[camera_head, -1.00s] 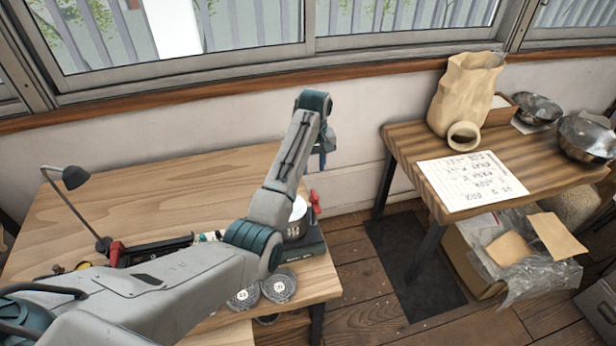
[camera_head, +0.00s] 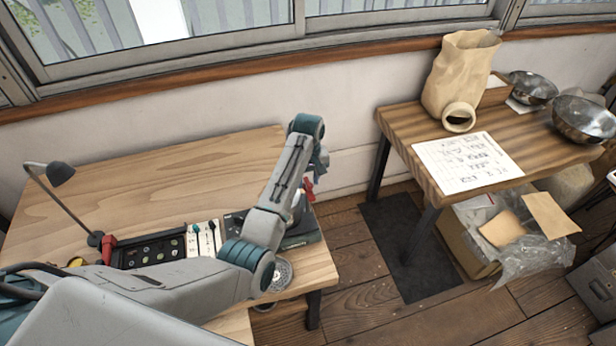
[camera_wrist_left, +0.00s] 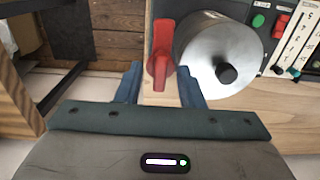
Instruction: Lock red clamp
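The red clamp (camera_wrist_left: 162,52) shows in the left wrist view as a red lever beside a silver round canister (camera_wrist_left: 215,50) with a dark knob. In the head view the red clamp (camera_head: 308,188) is at the right end of the wooden workbench, partly hidden by my left arm. My left gripper (camera_wrist_left: 160,88) is open. Its two blue fingers point towards the clamp, and the lever's tip shows in the gap between them. I cannot tell whether they touch it. In the head view only part of the left gripper (camera_head: 320,160) shows. My right gripper is not in view.
A panel with switches and sliders (camera_head: 203,240) and a dark panel of knobs (camera_head: 150,250) lie along the bench. A black lamp (camera_head: 60,175) stands at the left. Round discs (camera_head: 283,272) lie near the front edge. The back of the bench is clear.

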